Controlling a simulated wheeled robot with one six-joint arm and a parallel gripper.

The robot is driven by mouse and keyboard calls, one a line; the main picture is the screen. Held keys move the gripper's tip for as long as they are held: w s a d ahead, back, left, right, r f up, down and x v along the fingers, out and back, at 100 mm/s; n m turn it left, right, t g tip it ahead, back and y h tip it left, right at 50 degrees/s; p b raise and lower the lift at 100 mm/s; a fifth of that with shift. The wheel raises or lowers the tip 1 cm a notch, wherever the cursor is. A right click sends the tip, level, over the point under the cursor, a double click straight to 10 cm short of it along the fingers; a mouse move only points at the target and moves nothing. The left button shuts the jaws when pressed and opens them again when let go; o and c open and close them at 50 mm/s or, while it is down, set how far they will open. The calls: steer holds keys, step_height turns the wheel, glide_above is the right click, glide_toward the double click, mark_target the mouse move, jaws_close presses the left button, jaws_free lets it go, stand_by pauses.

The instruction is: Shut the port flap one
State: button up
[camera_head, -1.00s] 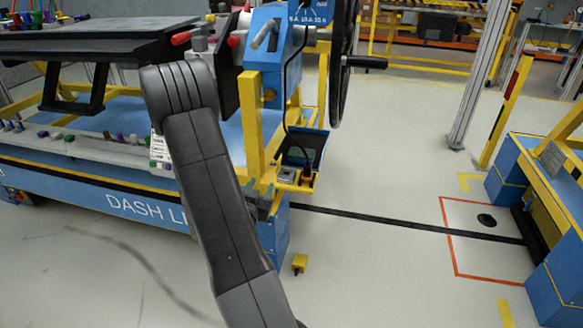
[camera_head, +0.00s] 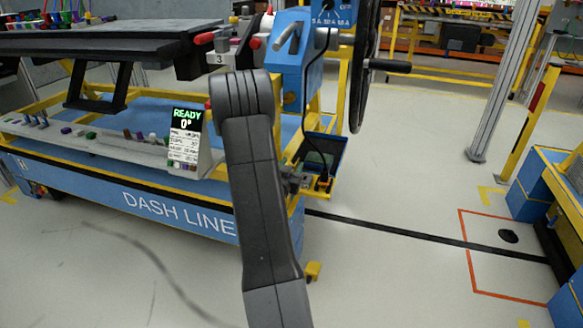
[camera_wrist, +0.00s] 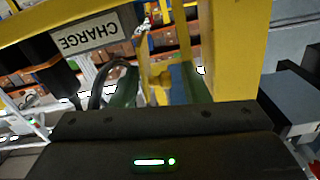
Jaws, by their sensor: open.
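I cannot pick out port flap one in either view. The dashboard module (camera_head: 100,42) is a dark slab at the upper left of the head view, with red-tipped parts and a tag reading 3 at its right end. My arm stands in front of part of the stand. My gripper (camera_wrist: 160,82) shows in the wrist view as two dark green fingers, apart, with a yellow post behind the gap. I see nothing held. In the head view my gripper is mostly hidden behind my arm, near the right end of the blue base.
A READY display (camera_head: 186,138) stands on the ledge of the blue DASH LINE base (camera_head: 150,200). A handwheel (camera_head: 366,65) and a blue tray (camera_head: 325,150) are at the stand's right end. A CHARGE label (camera_wrist: 90,32) is close in the wrist view. Open floor lies right.

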steer(key=shift+w, duration=0.2)
steer(key=shift+c, duration=0.2)
steer(key=c, duration=0.9)
steer(key=shift+o, duration=0.2)
